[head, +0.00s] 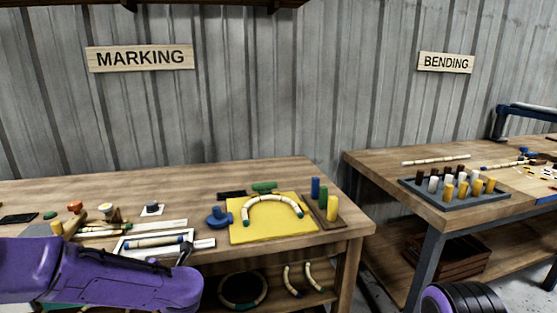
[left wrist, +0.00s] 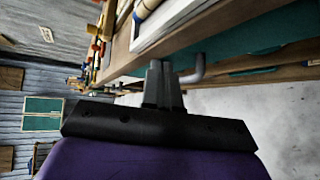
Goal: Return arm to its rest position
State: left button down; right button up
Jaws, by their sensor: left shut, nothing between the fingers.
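My left arm comes in from the left in the head view, its purple links low in front of the marking bench (head: 330,238). The small dark left gripper (head: 184,254) shows past the forearm, near the bench's front edge. In the left wrist view the left gripper's fingers (left wrist: 164,86) are together with nothing between them, beside the bench's edge and a grey hook-like part (left wrist: 195,70). My right gripper is in neither view.
On the marking bench, a yellow board (head: 270,229) bears a curved rattan piece (head: 272,199). A white tray (head: 122,249) lies close to the left gripper. The bending bench (head: 385,170) at right holds a grey peg board (head: 450,202). Open floor lies between the benches.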

pick_arm(q)
jog(key=s+d+f+m+t+h, duration=0.1)
jog(key=s+d+f+m+h, duration=0.3)
jog(key=f+m, duration=0.5)
jog(key=s+d+f+m+h, duration=0.1)
jog(key=s+f+m+h, duration=0.1)
jog(key=s+f+m, duration=0.55)
jog(key=s+f+m+g, duration=0.2)
jog(key=s+f+m, duration=0.1)
jog(key=s, duration=0.5)
jog(key=s+a+f+m+g+h, duration=0.1)
jog(key=s+f+m+g, duration=0.1)
jog(key=s+f, duration=0.4)
jog(key=s+a+f+m+g, duration=0.1)
jog(key=s+f+m, duration=0.3)
jog(key=s, duration=0.7)
jog(key=shift+f+g+h, duration=0.4)
jog(key=shift+f+g, duration=0.1)
jog(key=shift+f, duration=0.05)
jog(key=shift+w+a, duration=0.1)
jog(key=shift+w, duration=0.05)
